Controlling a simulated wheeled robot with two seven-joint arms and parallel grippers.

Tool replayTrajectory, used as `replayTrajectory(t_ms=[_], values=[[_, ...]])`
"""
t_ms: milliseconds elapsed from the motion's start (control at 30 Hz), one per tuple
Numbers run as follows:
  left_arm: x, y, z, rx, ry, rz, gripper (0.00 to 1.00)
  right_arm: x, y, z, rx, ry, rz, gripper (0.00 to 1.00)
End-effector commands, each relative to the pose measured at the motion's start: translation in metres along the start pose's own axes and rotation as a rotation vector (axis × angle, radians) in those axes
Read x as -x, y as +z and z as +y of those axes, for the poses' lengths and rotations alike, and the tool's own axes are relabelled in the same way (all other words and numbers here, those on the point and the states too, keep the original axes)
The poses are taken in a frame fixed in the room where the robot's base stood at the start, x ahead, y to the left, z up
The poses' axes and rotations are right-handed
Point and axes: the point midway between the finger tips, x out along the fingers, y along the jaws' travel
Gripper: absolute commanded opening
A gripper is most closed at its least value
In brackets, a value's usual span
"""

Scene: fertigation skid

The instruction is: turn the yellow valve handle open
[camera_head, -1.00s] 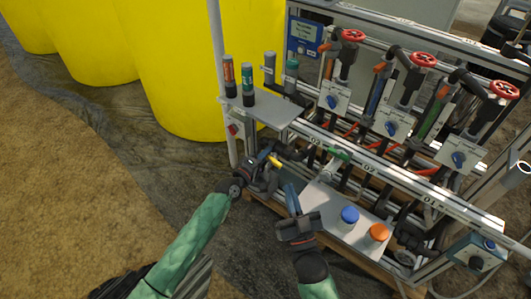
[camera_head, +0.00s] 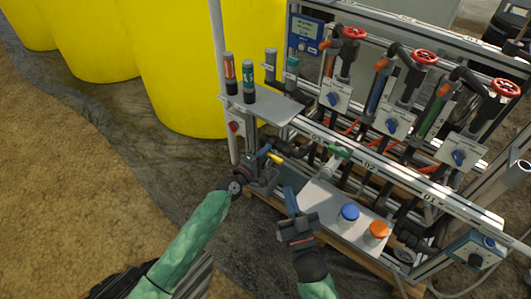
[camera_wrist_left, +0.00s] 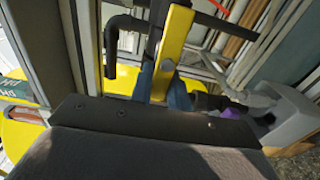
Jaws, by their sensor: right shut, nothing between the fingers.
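The yellow valve handle (camera_head: 276,157) is at the left end of the skid's lower pipework, below the grey shelf. My left gripper (camera_head: 262,158) is at the handle and hides part of it. In the left wrist view the handle (camera_wrist_left: 173,45) runs down between the two blue fingers (camera_wrist_left: 163,90), which lie close on either side of it, so the gripper looks shut on it. The valve body is mostly hidden. My right gripper (camera_head: 291,203) is shut and empty, to the lower right of the left one, beside the grey plate.
The grey plate (camera_head: 325,212) carries a blue cap (camera_head: 349,213) and an orange cap (camera_head: 376,231). A shelf (camera_head: 272,113) with bottles overhangs the valve area. A green handle (camera_head: 340,152) is to the right. Yellow tanks (camera_head: 190,60) stand behind.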

Motion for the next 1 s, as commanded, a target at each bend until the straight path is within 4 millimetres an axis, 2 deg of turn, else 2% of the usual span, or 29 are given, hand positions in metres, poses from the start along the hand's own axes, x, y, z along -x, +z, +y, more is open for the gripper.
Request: replayTrajectory(t_ms=[33, 100, 467, 800, 1000], values=[[0.0, -0.001, 0.0, -0.001, 0.0, 0.001, 0.28, 0.0, 0.0, 0.0, 0.0, 0.0, 0.001, 0.0], [0.0, -0.001, 0.0, -0.001, 0.0, 0.001, 0.38, 0.0, -0.001, 0.0, 0.0, 0.0, 0.002, 0.0], [0.005, 0.0, -0.001, -0.001, -0.001, 0.0, 0.38, -0.002, -0.002, 0.0, 0.0, -0.001, 0.005, 0.0], [0.055, 0.0, -0.001, -0.001, -0.002, 0.0, 0.38, 0.001, 0.006, 0.0, -0.002, 0.0, -0.019, 0.0], [0.074, -0.001, -0.001, -0.001, -0.001, 0.0, 0.38, 0.001, 0.005, 0.0, -0.001, 0.0, -0.015, 0.0]])
